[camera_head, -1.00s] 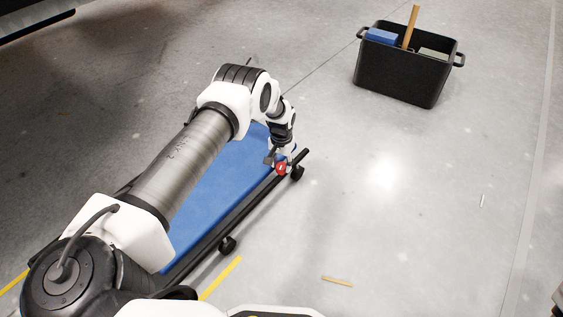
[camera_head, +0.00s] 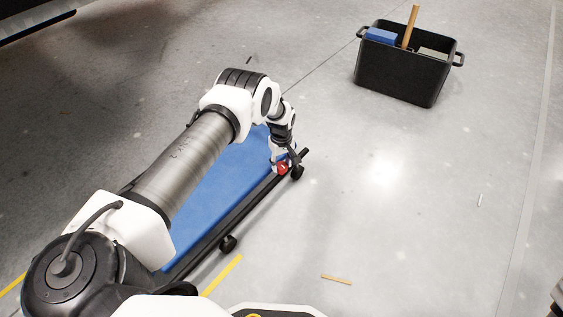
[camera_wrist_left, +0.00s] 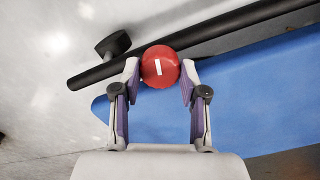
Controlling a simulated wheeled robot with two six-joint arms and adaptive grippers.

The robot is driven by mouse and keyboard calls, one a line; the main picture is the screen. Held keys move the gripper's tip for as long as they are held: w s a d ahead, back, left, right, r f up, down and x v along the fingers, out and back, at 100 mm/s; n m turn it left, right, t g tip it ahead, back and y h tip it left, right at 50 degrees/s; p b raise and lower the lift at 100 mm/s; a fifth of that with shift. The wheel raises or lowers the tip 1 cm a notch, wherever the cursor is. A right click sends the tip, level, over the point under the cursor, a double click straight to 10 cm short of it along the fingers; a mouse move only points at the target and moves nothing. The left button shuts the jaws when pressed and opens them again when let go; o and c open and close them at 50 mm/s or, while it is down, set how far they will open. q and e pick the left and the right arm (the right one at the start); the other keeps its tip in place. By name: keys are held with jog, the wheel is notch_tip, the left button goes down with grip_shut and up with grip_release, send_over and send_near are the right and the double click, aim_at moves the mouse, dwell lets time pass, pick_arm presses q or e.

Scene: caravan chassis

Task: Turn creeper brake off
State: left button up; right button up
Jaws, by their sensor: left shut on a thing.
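The creeper (camera_head: 215,195) is a long blue board with a black side rail and black casters, on the floor under my left arm. Its brake knob (camera_wrist_left: 160,67) is a red ball with a white line mark, at the rail near the far end. The knob also shows in the head view (camera_head: 283,169). My left gripper (camera_wrist_left: 160,72) is shut on the red knob, with one finger on each side of it. The white mark stands nearly along the fingers in the wrist view. My right gripper is not in view.
A black tub (camera_head: 403,75) with a blue block and a wooden handle stands at the back right. A small wooden strip (camera_head: 337,279) lies on the floor at the front. The floor right of the creeper is mostly clear.

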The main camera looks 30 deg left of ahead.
aim_at(281, 165)
pick_arm(q)
jog(key=shift+n, duration=1.3)
jog(key=o, duration=1.1)
jog(key=shift+o, duration=0.2)
notch_tip(281, 165, up, 12)
